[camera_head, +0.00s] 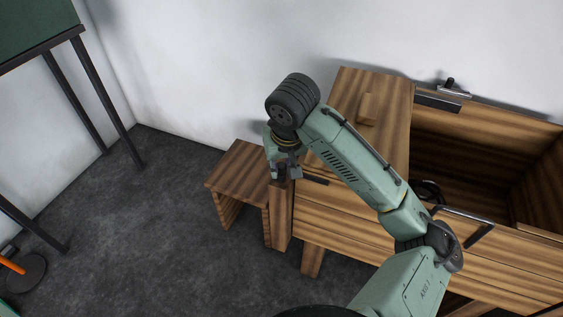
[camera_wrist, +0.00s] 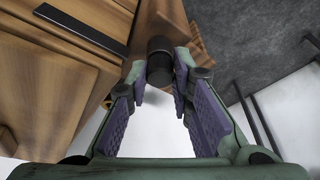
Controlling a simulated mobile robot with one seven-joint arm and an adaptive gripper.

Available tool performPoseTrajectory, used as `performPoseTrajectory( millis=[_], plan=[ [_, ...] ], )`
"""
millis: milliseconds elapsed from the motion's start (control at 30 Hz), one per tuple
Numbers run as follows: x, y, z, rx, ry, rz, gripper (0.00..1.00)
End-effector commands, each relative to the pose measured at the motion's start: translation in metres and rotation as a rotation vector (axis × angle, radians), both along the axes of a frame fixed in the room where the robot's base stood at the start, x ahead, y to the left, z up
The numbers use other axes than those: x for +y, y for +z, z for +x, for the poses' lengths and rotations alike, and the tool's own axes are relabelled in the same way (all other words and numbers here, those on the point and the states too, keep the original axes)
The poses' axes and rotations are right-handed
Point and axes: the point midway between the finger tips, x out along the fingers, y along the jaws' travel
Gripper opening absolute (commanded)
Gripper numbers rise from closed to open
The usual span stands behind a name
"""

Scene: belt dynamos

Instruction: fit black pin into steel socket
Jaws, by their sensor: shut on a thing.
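My gripper (camera_head: 284,172) points down at the left end of the wooden cabinet, above or beside a narrow wooden post. In the wrist view my gripper (camera_wrist: 161,72) has its purple-padded fingers closed at the tips on a dark cylinder, which looks like the black pin (camera_wrist: 159,50). Its far end is hidden. In the head view the pin is mostly hidden by the fingers and too small to make out. I cannot identify the steel socket for certain in either view.
The wooden cabinet (camera_head: 345,215) has an open compartment on the right and a bar handle (camera_head: 470,215). A small wooden block (camera_head: 368,108) lies on its top. A metal fitting with a dark knob (camera_head: 450,88) is at the back edge.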

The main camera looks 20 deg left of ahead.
Motion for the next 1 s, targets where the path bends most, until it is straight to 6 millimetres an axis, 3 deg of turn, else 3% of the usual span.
performPoseTrajectory(
  millis=[367,700,867,1000],
  plan=[
    [0.000,0.000,0.000,0.000,0.000,0.000,0.44],
    [-0.001,0.003,0.000,-0.002,-0.002,-0.001,0.44],
    [-0.004,0.021,-0.004,-0.005,-0.001,-0.001,0.44],
    [-0.009,0.050,-0.010,-0.008,-0.002,-0.003,0.44]
  ],
)
